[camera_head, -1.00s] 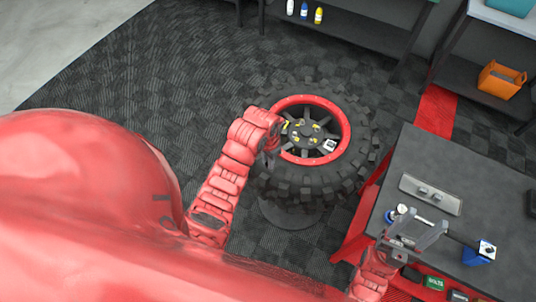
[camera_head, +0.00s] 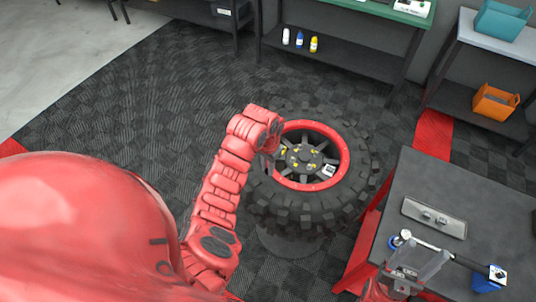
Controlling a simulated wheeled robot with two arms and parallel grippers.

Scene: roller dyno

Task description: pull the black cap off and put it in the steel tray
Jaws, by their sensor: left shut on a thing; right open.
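A big black tyre with a red rim (camera_head: 345,172) lies on a stand. My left gripper (camera_head: 268,165) is at the left edge of the rim, pointing down and shut. The black cap is too small and dark to make out between its fingers; my wrist partly hides that spot. The steel tray (camera_head: 420,211) lies on the dark workbench at the right, with small grey pieces in it. My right gripper (camera_head: 425,268) is open and empty above the near part of the bench, below the tray in the picture.
On the bench (camera_head: 465,185), a long-handled tool (camera_head: 440,250) and a blue item (camera_head: 488,280) lie near the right gripper. Shelves with bottles (camera_head: 299,40) and an orange bin (camera_head: 495,101) stand behind. The bench's far part is clear.

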